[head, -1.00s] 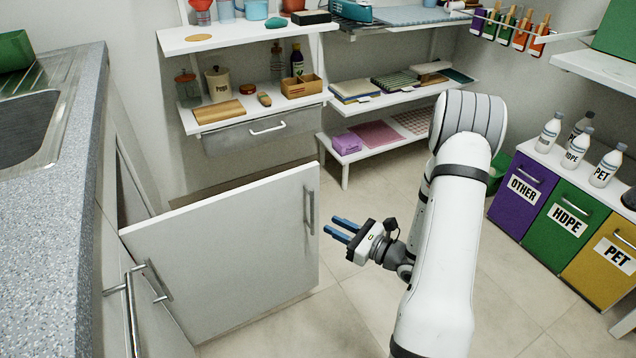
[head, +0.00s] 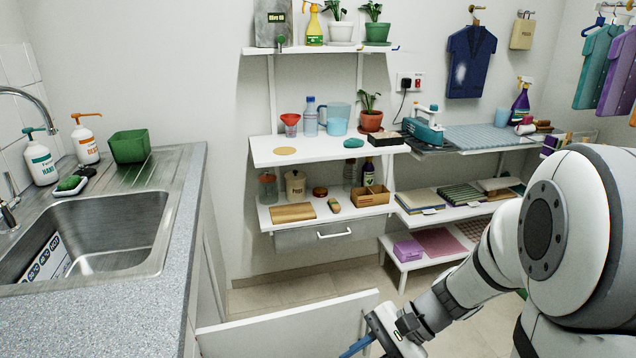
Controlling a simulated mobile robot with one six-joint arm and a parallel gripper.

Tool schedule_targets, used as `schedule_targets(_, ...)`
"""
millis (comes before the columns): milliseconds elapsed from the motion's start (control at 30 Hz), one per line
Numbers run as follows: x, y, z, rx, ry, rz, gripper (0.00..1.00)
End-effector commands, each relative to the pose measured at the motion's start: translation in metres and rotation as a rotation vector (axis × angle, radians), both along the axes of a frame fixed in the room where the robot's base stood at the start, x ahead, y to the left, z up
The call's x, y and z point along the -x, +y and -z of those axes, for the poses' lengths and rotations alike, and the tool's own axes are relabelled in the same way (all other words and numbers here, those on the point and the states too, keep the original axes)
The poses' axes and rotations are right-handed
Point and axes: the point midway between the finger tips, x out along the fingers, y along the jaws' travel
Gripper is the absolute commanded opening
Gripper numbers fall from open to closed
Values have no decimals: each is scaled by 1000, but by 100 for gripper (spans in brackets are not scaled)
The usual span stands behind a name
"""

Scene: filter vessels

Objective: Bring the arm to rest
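My gripper (head: 362,345) is at the bottom edge of the head view, right of centre, with blue fingertips pointing down and left. It is partly cut off by the frame, and the gap between the fingers cannot be made out. I see nothing held in it. My white arm (head: 590,230) fills the lower right and reaches left to the gripper. The gripper appears close to the open white cabinet door (head: 290,328); whether they touch cannot be told.
A grey counter (head: 150,318) with a steel sink (head: 100,235) is at left. White shelves (head: 325,150) with jars, jugs and a plant stand at the back wall. A grey drawer (head: 315,238) below them is shut. Low shelves (head: 385,243) are behind my arm.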

Motion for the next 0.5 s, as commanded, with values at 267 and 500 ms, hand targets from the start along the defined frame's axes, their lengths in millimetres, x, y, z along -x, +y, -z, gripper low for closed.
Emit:
schedule_targets(267, 34, -28, -82, 369, -280, -330, 25)
schedule_targets(500, 39, -60, -149, 669, -538, -554, 25)
